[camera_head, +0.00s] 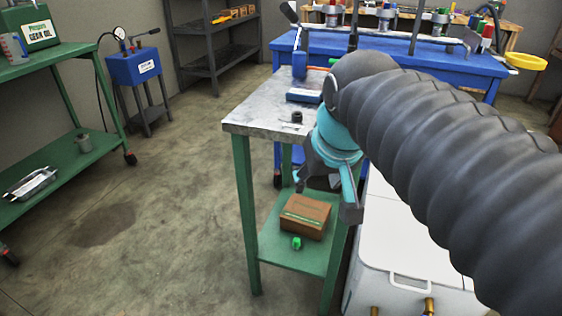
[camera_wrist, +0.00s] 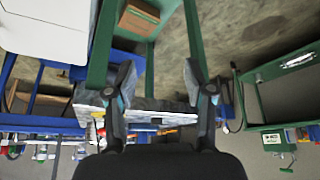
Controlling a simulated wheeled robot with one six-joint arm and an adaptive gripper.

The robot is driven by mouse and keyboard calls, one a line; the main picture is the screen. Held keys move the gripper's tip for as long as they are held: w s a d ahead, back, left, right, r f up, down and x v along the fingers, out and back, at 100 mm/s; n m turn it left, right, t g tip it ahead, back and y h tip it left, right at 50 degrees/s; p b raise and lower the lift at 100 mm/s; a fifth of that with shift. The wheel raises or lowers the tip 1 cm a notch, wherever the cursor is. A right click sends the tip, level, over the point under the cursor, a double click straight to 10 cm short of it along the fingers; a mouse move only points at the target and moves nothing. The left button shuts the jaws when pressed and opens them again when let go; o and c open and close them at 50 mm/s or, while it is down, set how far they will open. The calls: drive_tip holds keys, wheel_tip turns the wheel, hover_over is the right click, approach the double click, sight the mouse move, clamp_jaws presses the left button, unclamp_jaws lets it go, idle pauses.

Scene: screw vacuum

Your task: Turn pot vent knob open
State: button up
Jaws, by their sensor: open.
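No pot or vent knob can be clearly made out in either view. A white box-shaped unit (camera_head: 415,240) with a handle stands at the lower right, partly behind my arm. Brass fittings (camera_head: 429,305) show at its lower front, cut by the picture's edge. The white unit also shows at the upper left of the wrist view (camera_wrist: 50,32). My gripper (camera_head: 328,190) hangs beside the front of the metal-topped table (camera_head: 255,115), left of the white unit. In the wrist view my gripper (camera_wrist: 158,72) has its fingers wide apart with nothing between them.
The green-legged table holds a small dark cylinder (camera_head: 296,117) and a blue item (camera_head: 304,96). Its lower shelf holds a brown box (camera_head: 305,216) and a small green object (camera_head: 296,243). A blue workbench (camera_head: 390,65) stands behind. Open floor (camera_head: 180,210) lies to the left.

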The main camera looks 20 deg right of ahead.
drive_tip(key=s+f, duration=0.1)
drive_tip(key=f, duration=0.1)
drive_tip(key=s+a+f, duration=0.1)
drive_tip(key=s+f, duration=0.1)
drive_tip(key=shift+p, duration=0.35)
drive_tip(key=w+d+r+m+g+h, duration=0.1)
drive_tip(key=w+d+r+m, duration=0.4)
drive_tip(key=w+r, duration=0.55)
drive_tip(key=w+d+r+m+g+h, duration=0.1)
drive_tip(key=w+d+r+m+h, duration=0.15)
drive_tip(key=w+d+r, duration=0.6)
drive_tip(key=shift+y, duration=0.45)
drive_tip(key=x, duration=0.4)
drive_tip(key=w+a+b+x, duration=0.1)
drive_tip(key=x, duration=0.3)
drive_tip(key=w+b+x, duration=0.1)
drive_tip(key=x, duration=0.4)
drive_tip(key=shift+w+a+r, duration=0.1)
drive_tip(key=shift+w+a, duration=0.05)
drive_tip(key=shift+a, duration=0.05)
clamp_jaws()
